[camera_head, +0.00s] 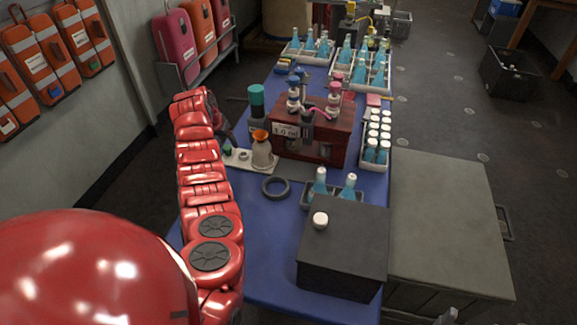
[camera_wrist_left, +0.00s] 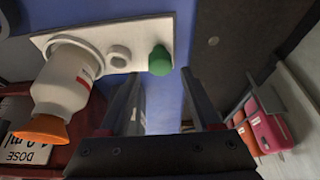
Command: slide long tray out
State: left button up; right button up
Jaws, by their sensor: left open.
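A long white tray (camera_head: 237,157) lies on the blue table, just left of the red-brown dosing machine (camera_head: 312,130). It carries a white bottle with an orange top (camera_head: 261,150), a small pale ring and a green knob. In the left wrist view the tray (camera_wrist_left: 116,38) runs across the top, with the green knob (camera_wrist_left: 160,60) near its right end. My left gripper (camera_head: 226,132) is beside the tray's left end, partly hidden by my red arm. In the wrist view its jaws (camera_wrist_left: 164,88) are apart, with only blue table seen between them. My right gripper is not seen.
A green-topped grinder-like canister (camera_head: 257,102) stands behind the tray. A dark ring (camera_head: 276,188) lies in front, near a dark box (camera_head: 343,247) and blue bottles. A white-capped bottle rack (camera_head: 375,137) stands right of the machine. Blue table at the front left is clear.

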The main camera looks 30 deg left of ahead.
pick_arm(q)
jog(key=shift+r+p, duration=0.35)
jog(key=shift+r, duration=2.45)
